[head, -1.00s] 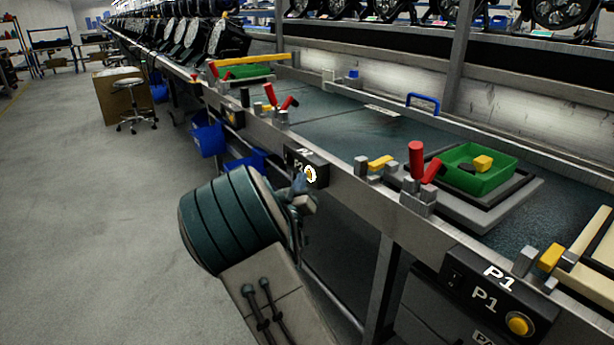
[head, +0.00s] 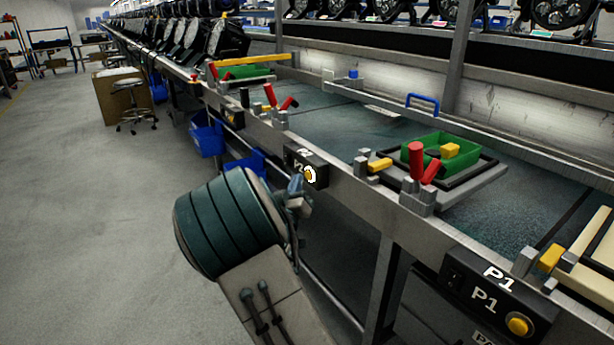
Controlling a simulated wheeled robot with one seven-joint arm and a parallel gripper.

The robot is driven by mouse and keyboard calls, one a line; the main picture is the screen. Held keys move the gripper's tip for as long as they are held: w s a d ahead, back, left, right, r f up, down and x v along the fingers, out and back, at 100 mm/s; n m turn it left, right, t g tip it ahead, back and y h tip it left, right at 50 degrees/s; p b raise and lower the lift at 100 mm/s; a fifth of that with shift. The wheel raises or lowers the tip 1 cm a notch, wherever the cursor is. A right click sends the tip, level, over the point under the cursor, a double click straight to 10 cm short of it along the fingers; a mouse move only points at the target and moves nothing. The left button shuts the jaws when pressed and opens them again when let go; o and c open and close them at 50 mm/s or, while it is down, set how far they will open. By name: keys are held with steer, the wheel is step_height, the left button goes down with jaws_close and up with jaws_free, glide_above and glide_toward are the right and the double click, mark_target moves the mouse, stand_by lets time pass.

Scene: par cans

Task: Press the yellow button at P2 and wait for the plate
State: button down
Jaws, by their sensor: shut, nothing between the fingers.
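The yellow button (head: 310,175), with a pale ring around it, is on the black P2 box (head: 294,158) on the bench's front rail. My gripper (head: 298,186) is shut and empty, just left of and below the button in the picture. I cannot tell whether it touches the button. The grey plate (head: 482,184) lies on the dark conveyor surface, right of the P2 box and behind a red-handled clamp (head: 416,164). It carries a green tray (head: 470,148) with a yellow block (head: 450,151) in it. The clamp hides part of the plate and tray.
A P1 box (head: 492,292) with its own yellow button (head: 519,324) is at the lower right. Another red clamp (head: 270,96) and a green tray (head: 245,71) stand farther along. Blue bins (head: 207,135) hang below the rail.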

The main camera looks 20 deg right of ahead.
steer(key=a, duration=0.1)
steer(key=s+a, duration=0.1)
steer(key=a, duration=0.3)
steer(key=shift+s+p, duration=0.25)
steer(key=shift+p, duration=0.05)
steer(key=shift+d, duration=0.1)
stand_by(4.5)
steer(key=s+a+r+g+y+p, duration=0.1)
steer(key=s+r+g+y+p, duration=0.35)
steer(key=r+p, duration=0.45)
steer(key=s+r+g+y+p, duration=0.4)
steer(key=s+r+y+p, duration=0.3)
steer(key=p, duration=0.4)
steer(key=s+d+r+g+p, duration=0.1)
steer(key=s+r+g+p, duration=0.2)
steer(key=s+r+p, duration=0.4)
steer(key=s+d+r+g+h+p, duration=0.1)
steer(key=s+r+g+p, duration=0.3)
steer(key=s, duration=1.2)
steer(key=p+v, duration=0.3)
steer(key=shift+w+d+r+p, duration=0.25)
steer(key=shift+w+r+p, duration=0.05)
steer(key=shift+r, duration=0.05)
